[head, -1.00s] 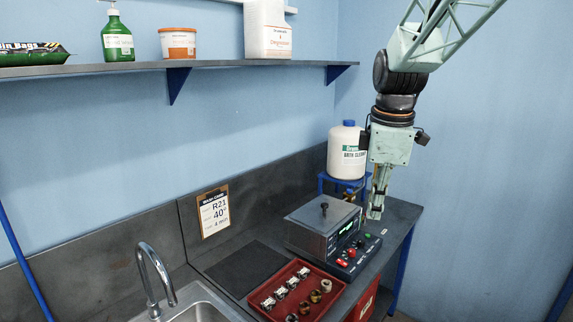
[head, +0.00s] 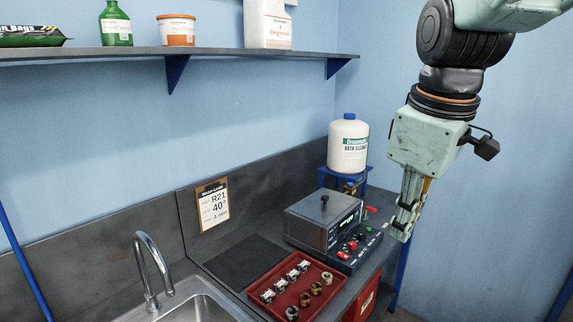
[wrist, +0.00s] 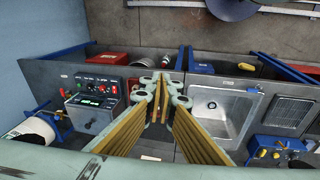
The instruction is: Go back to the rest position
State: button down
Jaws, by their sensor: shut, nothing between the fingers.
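My gripper (head: 404,222) is pale green and points down in the head view. It hangs in the air to the right of the bath unit, apart from the bench. Its fingers are closed together with nothing between them. In the wrist view the fingers (wrist: 158,88) reach up from the bottom middle, over the bench front. The grey bath unit (head: 318,228) has a lid with a black knob, a lit green display and a panel of red and green knobs. It also shows in the wrist view (wrist: 92,105) at left.
A red tray (head: 256,290) with several small metal parts lies left of the bath unit. A white jug (head: 348,148) stands on a blue stand behind. A sink (head: 205,307) with a tap is at front left. A shelf (head: 130,53) crosses the wall. The space right of the bench looks clear.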

jog(key=s+f+m+b, duration=0.2)
jog(key=s+f+m, duration=0.1)
jog(key=s, duration=0.8)
jog(key=s+f+m+t+b, duration=0.1)
jog(key=s+f+m, duration=0.3)
jog(key=s, duration=0.7)
jog(key=shift+a+m+b, duration=0.2)
jog(key=shift+m+b, duration=0.6)
jog(key=shift+m, duration=0.1)
jog(key=c, duration=3.4)
grip_release()
